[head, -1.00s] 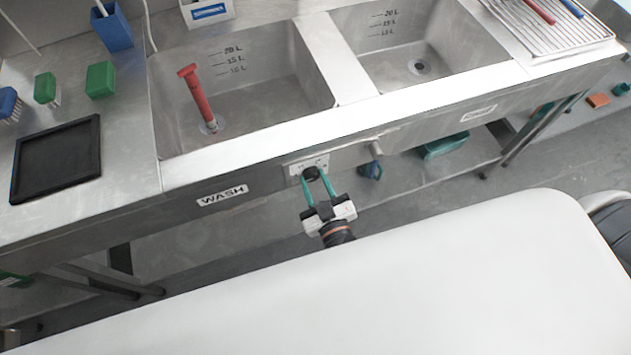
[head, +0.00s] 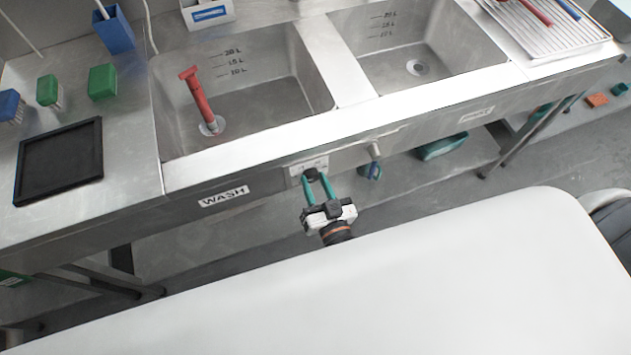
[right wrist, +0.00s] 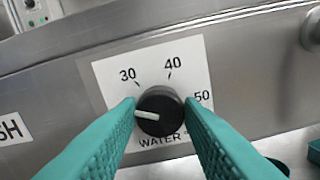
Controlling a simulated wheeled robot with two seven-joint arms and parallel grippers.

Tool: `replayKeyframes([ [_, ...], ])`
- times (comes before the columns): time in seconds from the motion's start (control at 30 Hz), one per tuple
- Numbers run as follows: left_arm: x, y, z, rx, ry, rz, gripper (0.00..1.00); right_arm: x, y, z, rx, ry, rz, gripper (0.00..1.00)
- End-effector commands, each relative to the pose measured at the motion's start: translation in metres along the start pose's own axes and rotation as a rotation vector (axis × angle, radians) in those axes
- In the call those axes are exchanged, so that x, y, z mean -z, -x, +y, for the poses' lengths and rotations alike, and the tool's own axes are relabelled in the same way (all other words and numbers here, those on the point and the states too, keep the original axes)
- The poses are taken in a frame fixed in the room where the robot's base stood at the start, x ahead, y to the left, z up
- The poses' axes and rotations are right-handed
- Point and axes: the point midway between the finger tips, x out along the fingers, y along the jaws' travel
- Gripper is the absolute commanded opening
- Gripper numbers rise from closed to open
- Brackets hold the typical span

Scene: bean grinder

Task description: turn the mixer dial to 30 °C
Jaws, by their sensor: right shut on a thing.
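The mixer dial is a round black knob (right wrist: 160,112) with a white pointer line, on a pale plate (right wrist: 105,72) marked 30, 40, 50 and WATER. Its pointer points left, below the 30 tick and not at it. The dial also shows in the head view (head: 310,174), on the sink's front panel. My right gripper (head: 313,178) has its teal fingers on either side of the dial, shut on it; in the right wrist view its fingers (right wrist: 160,108) flank the knob left and right. My left gripper is not in view.
The sink basin (head: 270,100) above holds a red upright tool (head: 200,100). My white base fills the lower foreground.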

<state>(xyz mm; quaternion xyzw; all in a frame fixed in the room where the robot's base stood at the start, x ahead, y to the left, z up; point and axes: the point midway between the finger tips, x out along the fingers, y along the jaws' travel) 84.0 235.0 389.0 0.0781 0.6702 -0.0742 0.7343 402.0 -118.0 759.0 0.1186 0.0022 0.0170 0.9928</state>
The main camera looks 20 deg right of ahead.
Motion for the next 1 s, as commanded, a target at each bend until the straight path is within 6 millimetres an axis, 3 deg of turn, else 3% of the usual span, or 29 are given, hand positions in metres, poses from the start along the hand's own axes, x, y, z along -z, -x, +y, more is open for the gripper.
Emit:
replayKeyframes([
  [0.5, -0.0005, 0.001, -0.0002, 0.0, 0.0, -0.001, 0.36, 0.0006, 0.0002, -0.0011, -0.001, -0.429, 0.0, 0.11],
  [1.0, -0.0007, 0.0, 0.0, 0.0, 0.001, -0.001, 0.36, 0.0008, 0.0002, -0.0017, 0.0, -0.582, 0.001, 0.11],
])
